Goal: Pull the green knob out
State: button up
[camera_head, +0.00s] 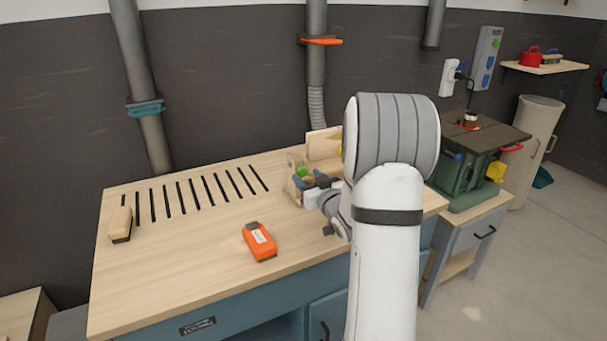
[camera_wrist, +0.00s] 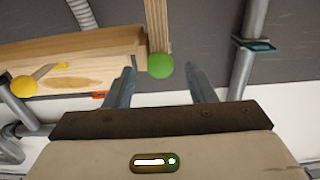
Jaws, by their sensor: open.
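The green knob (camera_wrist: 160,65) is a round ball at the end of a wooden bar (camera_wrist: 157,22) in the wrist view. It also shows in the head view (camera_head: 302,171), at the wooden fixture on the bench. My gripper (camera_wrist: 160,82) is open, with one finger on each side of the knob and a gap to both. I cannot tell how deep the knob sits between the fingers. In the head view my gripper (camera_head: 312,184) is by the fixture, and my arm hides part of it.
A yellow knob (camera_wrist: 23,86) is left of the green one in the wrist view. An orange device (camera_head: 260,242) and a wooden block (camera_head: 120,225) lie on the slotted workbench (camera_head: 180,255). A green machine (camera_head: 465,165) stands at right. The bench's front left is clear.

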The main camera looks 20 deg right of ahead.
jog(key=shift+w, duration=1.15)
grip_shut()
